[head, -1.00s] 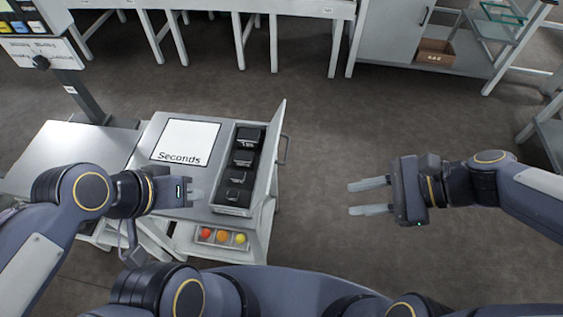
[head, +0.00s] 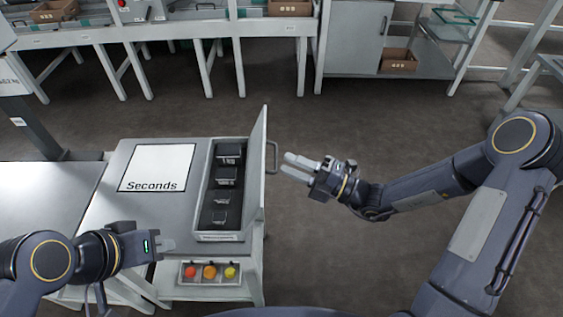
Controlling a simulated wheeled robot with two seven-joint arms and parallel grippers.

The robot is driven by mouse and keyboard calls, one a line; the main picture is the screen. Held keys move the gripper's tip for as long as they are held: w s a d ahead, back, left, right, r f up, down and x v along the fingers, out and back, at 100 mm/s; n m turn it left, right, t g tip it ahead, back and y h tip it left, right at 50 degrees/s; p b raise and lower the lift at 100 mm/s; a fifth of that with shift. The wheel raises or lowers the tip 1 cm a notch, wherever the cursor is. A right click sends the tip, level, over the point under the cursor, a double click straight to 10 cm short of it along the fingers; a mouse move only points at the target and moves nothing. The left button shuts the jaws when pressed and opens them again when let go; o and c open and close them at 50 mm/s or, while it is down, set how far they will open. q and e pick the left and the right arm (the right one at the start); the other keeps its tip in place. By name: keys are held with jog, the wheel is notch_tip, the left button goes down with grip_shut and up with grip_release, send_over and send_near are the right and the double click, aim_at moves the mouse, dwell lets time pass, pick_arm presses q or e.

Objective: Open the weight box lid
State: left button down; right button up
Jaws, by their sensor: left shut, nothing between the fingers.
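The weight box (head: 218,237) sits on the right part of the grey stand, and several dark weights stand in a row inside it. Its lid (head: 259,165) stands upright along the box's right side, so the box is open from above. A handle (head: 275,157) sticks out on the lid's right face. My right gripper (head: 283,164) is just right of the handle, its fingers pointing left at it; I cannot tell whether they touch or how far apart the fingers are. My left gripper (head: 172,245) is shut and empty at the stand's front edge, left of the box.
A white "Seconds" panel (head: 157,168) lies on the stand left of the box. Red, orange and yellow round items (head: 210,272) sit in a tray below its front edge. White benches (head: 215,30) line the back. The floor right of the stand is clear.

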jog(key=shift+x, duration=1.5)
grip_shut()
